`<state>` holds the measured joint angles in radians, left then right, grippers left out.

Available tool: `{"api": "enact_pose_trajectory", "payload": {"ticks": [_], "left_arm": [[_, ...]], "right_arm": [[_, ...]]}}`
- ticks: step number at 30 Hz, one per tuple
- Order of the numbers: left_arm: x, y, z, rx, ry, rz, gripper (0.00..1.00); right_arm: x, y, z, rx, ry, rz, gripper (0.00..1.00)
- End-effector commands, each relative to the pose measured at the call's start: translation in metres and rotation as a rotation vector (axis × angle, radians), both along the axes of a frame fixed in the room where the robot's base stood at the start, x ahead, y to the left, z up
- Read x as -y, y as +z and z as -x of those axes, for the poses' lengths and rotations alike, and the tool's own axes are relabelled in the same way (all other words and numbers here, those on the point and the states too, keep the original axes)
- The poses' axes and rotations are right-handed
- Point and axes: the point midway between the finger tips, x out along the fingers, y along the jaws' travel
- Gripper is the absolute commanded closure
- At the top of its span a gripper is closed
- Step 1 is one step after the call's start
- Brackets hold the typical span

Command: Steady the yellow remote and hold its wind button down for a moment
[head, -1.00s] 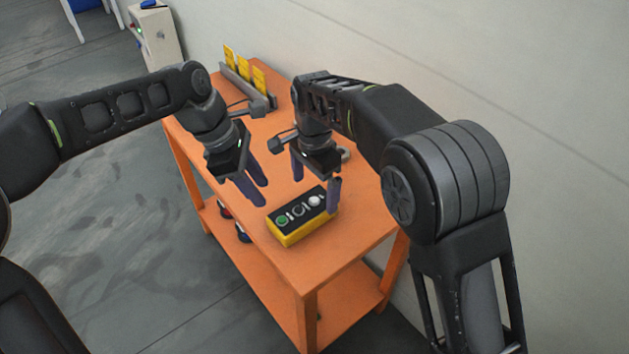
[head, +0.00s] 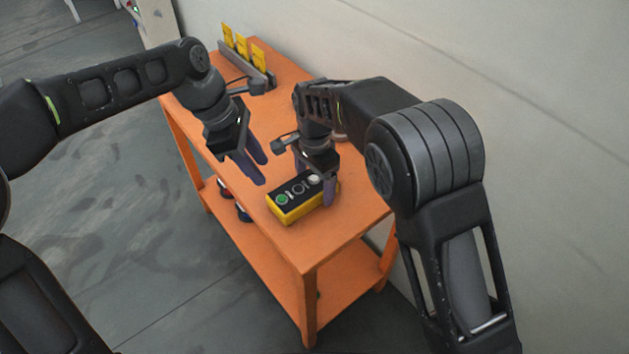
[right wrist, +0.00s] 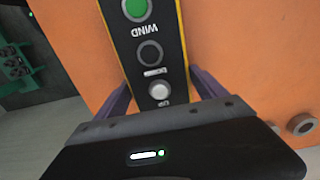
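The yellow remote (head: 297,206) lies on the orange table, its dark top carrying a row of round buttons. The green wind button (head: 282,199) is at its left end; it also shows at the top of the right wrist view (right wrist: 136,9), labelled WIND. A white button (right wrist: 159,91) is at the other end. My right gripper (head: 315,182) is open and straddles that end, one finger along each side; whether the fingers touch it I cannot tell.
The orange table (head: 330,245) has a lower shelf with small dark items on it. A rack with yellow cards (head: 243,48) stands at its far end. A pale wall (head: 500,90) runs along the right. The table's front corner is clear.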

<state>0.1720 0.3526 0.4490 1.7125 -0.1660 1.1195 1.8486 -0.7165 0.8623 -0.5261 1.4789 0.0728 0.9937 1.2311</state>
Motion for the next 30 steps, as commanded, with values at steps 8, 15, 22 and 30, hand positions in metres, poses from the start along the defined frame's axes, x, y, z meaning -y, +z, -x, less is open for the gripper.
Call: {"api": "enact_pose_trajectory", "payload": {"ticks": [8,15,22,30], "left_arm": [[0.0000,0.0000,0.0000,0.000,0.000,0.000,0.64],[0.0000,0.0000,0.0000,0.000,0.000,0.000,0.64],[0.0000,0.0000,0.0000,0.000,0.000,0.000,0.64],[0.0000,0.0000,0.0000,0.000,0.000,0.000,0.80]], "right_arm": [[0.0000,0.0002,0.0000,0.000,0.000,0.000,0.43],[0.0000,0.0002,0.0000,0.000,0.000,0.000,0.62],[0.0000,0.0003,0.0000,0.000,0.000,0.000,0.81],[0.0000,0.0003,0.0000,0.000,0.000,0.000,0.86]]}}
